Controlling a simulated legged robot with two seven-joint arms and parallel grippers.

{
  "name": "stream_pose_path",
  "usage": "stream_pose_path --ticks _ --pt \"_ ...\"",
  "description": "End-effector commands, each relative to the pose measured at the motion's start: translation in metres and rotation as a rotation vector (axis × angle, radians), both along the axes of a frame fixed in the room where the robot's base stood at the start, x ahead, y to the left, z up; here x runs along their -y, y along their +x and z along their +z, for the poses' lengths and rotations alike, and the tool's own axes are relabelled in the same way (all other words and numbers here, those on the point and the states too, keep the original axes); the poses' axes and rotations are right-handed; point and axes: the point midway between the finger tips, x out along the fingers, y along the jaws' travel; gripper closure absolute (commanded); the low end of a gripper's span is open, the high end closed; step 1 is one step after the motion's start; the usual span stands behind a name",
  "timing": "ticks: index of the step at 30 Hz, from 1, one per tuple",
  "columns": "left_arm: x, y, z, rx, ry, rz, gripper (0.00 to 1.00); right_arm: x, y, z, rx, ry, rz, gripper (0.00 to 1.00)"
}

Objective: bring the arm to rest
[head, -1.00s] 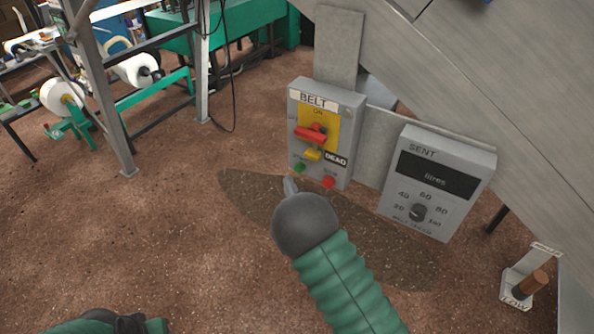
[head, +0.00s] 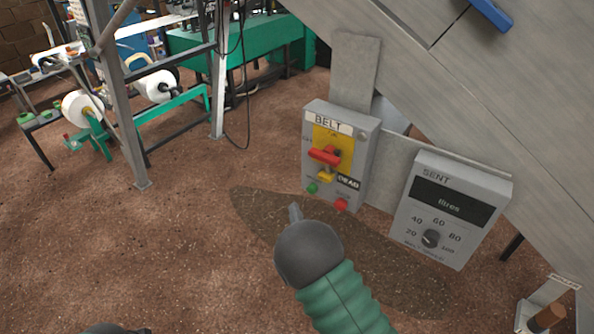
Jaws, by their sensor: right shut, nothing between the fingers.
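My right arm comes in from the bottom with a green ribbed sleeve. A gap of floor shows in the picture between the tip and the box. The BELT box carries a red switch handle (head: 325,156) on a yellow plate, a yellow tab, a green button (head: 312,188) and a red button (head: 341,204). Only a dark sliver of my left arm shows at the bottom left edge; its gripper cannot be made out.
A grey SENT box (head: 455,218) with a dial (head: 430,238) stands right of the BELT box. A lever with a brown grip (head: 549,318) is at the bottom right. A sloping grey metal panel fills the upper right. Steel frames with white rolls (head: 156,87) stand upper left. Brown floor lies open at left.

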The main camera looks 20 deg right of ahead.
Motion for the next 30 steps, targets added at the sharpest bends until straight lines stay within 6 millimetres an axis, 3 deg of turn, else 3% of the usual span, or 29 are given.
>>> stream_pose_path --ticks 5,8,11,14,15,18,21,24,30 --pt "0.000 0.000 0.002 0.000 0.000 0.000 0.64 0.003 -0.002 0.002 -0.032 0.036 -0.013 1.00" --pt "0.000 0.000 0.009 0.000 0.000 0.000 0.64 0.013 -0.013 0.004 -0.165 0.175 -0.056 1.00" --pt "0.000 0.000 0.018 0.000 0.000 0.000 0.64 0.018 -0.051 0.005 -0.396 0.394 -0.125 1.00" --pt "0.000 0.000 0.026 0.000 0.000 0.000 0.64 0.013 -0.118 0.008 -0.658 0.587 -0.212 1.00" --pt "0.000 0.000 0.029 0.000 0.000 0.000 0.64 0.012 -0.148 0.011 -0.756 0.643 -0.252 1.00" --pt "0.000 0.000 0.034 0.000 0.000 0.000 0.64 0.011 -0.221 0.019 -0.959 0.725 -0.361 1.00" --pt "0.000 0.000 0.037 0.000 0.000 0.000 0.64 0.013 -0.270 0.024 -1.080 0.750 -0.451 1.00" --pt "0.000 0.000 0.037 0.000 0.000 0.000 0.64 0.015 -0.292 0.026 -1.132 0.754 -0.494 1.00" --pt "0.000 0.000 0.036 0.000 0.000 0.000 0.64 0.015 -0.296 0.025 -1.143 0.754 -0.503 1.00"
